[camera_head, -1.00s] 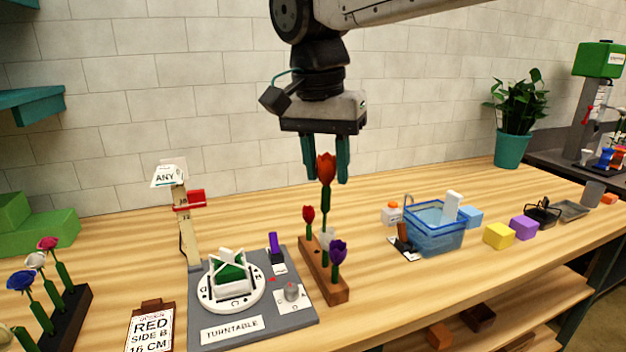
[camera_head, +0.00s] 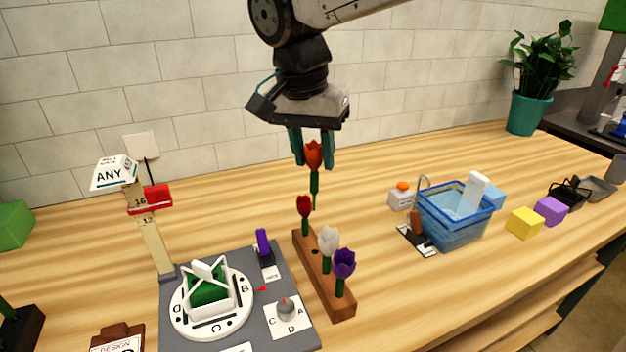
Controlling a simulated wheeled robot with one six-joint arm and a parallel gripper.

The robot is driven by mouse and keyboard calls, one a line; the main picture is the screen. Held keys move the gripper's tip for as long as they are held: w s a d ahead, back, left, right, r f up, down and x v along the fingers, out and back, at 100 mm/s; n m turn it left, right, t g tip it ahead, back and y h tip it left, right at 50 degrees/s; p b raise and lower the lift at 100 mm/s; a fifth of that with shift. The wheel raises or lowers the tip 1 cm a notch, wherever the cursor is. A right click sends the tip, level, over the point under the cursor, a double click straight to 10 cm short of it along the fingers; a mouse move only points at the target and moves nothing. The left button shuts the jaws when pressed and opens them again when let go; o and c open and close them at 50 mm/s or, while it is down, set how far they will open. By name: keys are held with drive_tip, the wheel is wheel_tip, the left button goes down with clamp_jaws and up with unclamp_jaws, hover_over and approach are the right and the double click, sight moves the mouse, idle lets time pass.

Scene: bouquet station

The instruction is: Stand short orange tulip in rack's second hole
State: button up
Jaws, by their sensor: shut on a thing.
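The short orange tulip (camera_head: 314,186) hangs upright from my gripper (camera_head: 313,160), with teal fingers shut on it around its orange-red bloom. Its green stem end shows clear of the wooden rack (camera_head: 340,309), at the rack's far end, just right of a standing red tulip (camera_head: 304,208). The rack also holds a white tulip (camera_head: 328,240) and a purple tulip (camera_head: 344,262) nearer the front. A dark empty hole (camera_head: 314,251) shows between the red and white tulips. I cannot tell exactly how high the stem end is above the rack.
A grey turntable board (camera_head: 180,296) stands close left of the rack, with a marked height post (camera_head: 153,246) behind it. A blue basket (camera_head: 455,232), a white box with an orange top (camera_head: 401,198) and coloured blocks (camera_head: 525,222) lie right.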

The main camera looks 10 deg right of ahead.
sight(313, 192)
wheel_tip(313, 192, down, 6)
drive_tip(key=shift+d+f, duration=0.1)
drive_tip(key=shift+f, duration=1.55)
drive_tip(key=shift+s+f, duration=0.1)
drive_tip(key=shift+f, duration=1.8)
idle(2.7)
idle(0.7)
drive_tip(key=o, duration=0.7)
drive_tip(key=shift+o, duration=0.2)
drive_tip(key=shift+r, duration=0.15)
